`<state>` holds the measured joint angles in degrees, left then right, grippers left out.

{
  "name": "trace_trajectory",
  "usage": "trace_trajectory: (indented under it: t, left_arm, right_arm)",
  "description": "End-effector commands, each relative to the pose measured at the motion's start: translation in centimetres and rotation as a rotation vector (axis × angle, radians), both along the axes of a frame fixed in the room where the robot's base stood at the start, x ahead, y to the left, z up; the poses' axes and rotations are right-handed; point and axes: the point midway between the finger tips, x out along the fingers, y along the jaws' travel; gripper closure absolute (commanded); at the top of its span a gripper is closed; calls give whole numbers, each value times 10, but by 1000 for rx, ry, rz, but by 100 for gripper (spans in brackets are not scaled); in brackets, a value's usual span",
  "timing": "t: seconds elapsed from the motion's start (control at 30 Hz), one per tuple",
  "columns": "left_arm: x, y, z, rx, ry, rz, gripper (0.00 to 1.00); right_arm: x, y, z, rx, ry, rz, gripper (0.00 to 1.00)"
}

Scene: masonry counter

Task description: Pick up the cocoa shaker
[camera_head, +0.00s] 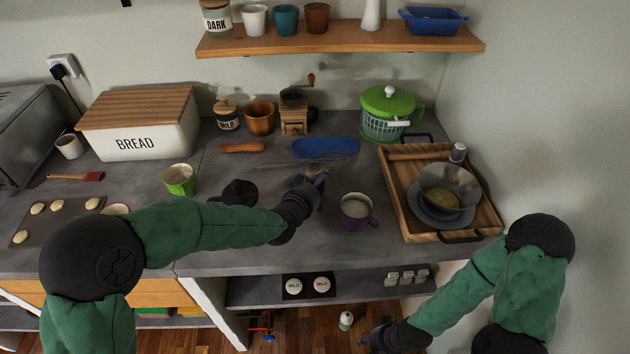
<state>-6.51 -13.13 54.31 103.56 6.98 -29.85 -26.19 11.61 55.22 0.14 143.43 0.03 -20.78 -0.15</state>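My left gripper (320,178) is over the middle of the counter, left of the tray and well apart from the cylinder. Its fingers are small and partly hidden by the wrist, so I cannot tell whether they are open. My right gripper (368,338) is low in front of the counter, below the worktop level. Its finger state is unclear.
A purple mug (356,211) stands between my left gripper and the tray. A grey bowl (449,188) is in the tray. A whisk (300,163), a blue oval dish (325,148) and a green salad spinner (391,112) are behind.

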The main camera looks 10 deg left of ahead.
Motion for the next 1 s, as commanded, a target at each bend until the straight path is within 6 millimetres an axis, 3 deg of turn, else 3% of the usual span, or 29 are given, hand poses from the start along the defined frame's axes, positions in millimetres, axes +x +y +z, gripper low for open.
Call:
trace_trajectory:
  t: [0.03, 0.13, 0.57, 0.6, 0.8, 1.0]
  left_arm:
    - [0, 0, 0, 0, 0, 0, 34]
    - [0, 0, 0, 0, 0, 0, 61]
    - [-1, 0, 5, 0, 2, -1, 62]
    - [-1, 0, 8, 0, 1, 0, 68]
    - [0, 0, 34, -1, -2, -1, 68]
    - [-28, -6, 71, 0, -4, -1, 68]
  right_arm:
    - [0, 0, 0, 0, 0, 0, 64]
    - [0, 0, 0, 0, 0, 0, 64]
    - [0, 0, 3, 0, 0, 0, 64]
    - [0, 0, 4, 0, 0, 0, 64]
    - [0, 0, 15, 0, 0, 0, 64]
    - [0, 0, 37, 0, 0, 0, 64]
